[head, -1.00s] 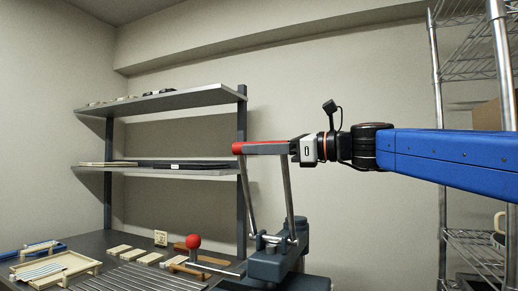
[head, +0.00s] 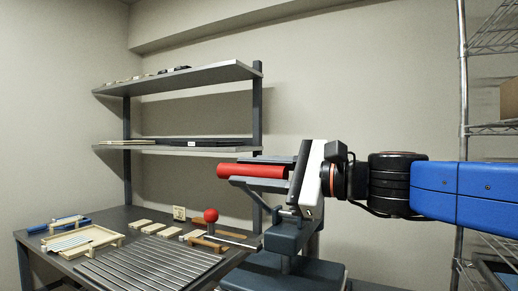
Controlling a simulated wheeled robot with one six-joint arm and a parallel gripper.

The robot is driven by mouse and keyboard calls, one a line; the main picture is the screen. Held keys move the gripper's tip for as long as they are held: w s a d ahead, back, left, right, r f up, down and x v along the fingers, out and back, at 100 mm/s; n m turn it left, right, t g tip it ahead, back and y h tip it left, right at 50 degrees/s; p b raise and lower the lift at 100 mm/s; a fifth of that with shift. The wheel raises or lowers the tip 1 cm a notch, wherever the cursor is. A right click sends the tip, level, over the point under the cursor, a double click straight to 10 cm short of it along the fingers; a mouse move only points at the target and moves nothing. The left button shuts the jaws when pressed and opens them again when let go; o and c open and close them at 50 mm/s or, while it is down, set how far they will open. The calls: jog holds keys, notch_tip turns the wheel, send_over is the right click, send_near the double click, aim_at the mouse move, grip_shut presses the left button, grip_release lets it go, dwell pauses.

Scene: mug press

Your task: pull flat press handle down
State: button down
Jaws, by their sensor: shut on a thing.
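The flat press (head: 288,238) is a dark blue-grey machine at the right end of the table. Its handle (head: 232,171) is a thick red cylinder lying level above the press body. My gripper (head: 260,171) reaches in from the right and is shut on the handle, with one dark finger above it and one below. The handle's left end sticks out past the fingertips; its right part is hidden by my gripper. The lever arms under the handle are mostly hidden by my gripper.
A red ball knob (head: 211,215) on a lever stands left of the press. The table (head: 225,265) holds a ribbed metal plate (head: 150,262), a wooden frame (head: 85,240) and several wooden blocks. A two-tier shelf (head: 185,80) stands behind; a wire rack (head: 490,130) is at right.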

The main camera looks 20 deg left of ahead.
jog(key=s+f+n, duration=0.4)
jog(key=f+n, duration=0.2)
jog(key=f, duration=1.1)
jog(key=shift+a, duration=0.15)
jog(key=shift+s+f, duration=0.1)
jog(key=shift+f, duration=0.15)
jog(key=c, duration=1.4)
grip_release()
jog(key=shift+c, duration=0.2)
jog(key=shift+r, duration=0.1)
jog(key=s+d, duration=0.1)
jog(key=d, duration=1.6)
jog(key=shift+s+d, duration=0.15)
jog(key=shift+d, duration=0.05)
